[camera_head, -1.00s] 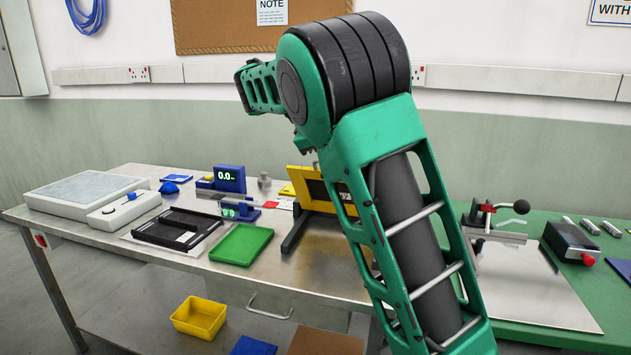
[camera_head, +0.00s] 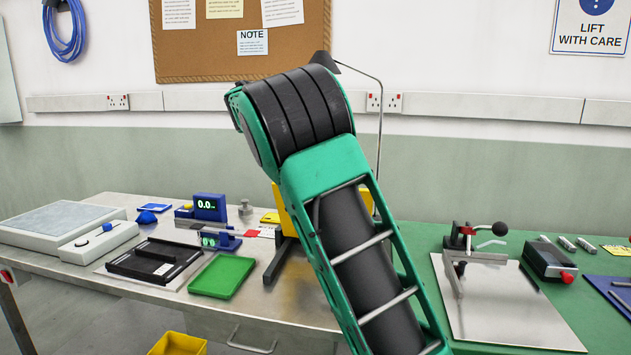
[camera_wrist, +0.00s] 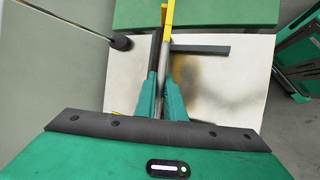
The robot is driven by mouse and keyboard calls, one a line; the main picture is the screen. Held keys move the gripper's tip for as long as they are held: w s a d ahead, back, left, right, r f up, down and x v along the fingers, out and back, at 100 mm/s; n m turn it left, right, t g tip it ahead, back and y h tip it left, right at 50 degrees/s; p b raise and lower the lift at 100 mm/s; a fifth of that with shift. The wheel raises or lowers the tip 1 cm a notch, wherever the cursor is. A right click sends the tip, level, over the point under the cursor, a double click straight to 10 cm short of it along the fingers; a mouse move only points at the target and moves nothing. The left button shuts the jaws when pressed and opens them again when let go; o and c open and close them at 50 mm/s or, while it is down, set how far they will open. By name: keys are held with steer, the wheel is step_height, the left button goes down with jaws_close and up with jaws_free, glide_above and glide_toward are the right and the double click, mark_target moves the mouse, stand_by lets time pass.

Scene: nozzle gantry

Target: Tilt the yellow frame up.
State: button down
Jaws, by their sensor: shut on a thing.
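The yellow frame (camera_head: 286,222) stands on the steel table, mostly hidden behind my arm in the head view. In the wrist view, the frame (camera_wrist: 169,16) appears edge-on as a thin yellow strip at the top, looking near upright. A dark base bar (camera_wrist: 203,50) runs right from it. My gripper (camera_wrist: 161,85) has its two green fingers close together on the frame's edge. The exact contact is hard to make out. My gripper is hidden in the head view.
A thin lamp arm (camera_head: 380,130) rises behind my arm. A clamp fixture (camera_head: 465,250) stands on the green bench at right.

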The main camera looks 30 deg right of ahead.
steer(key=c, duration=1.8)
jaws_free()
steer(key=shift+c, duration=0.2)
steer(key=v, duration=1)
steer(key=shift+w+a+r, duration=0.15)
steer(key=shift+a+r, duration=0.1)
steer(key=shift+a, duration=0.05)
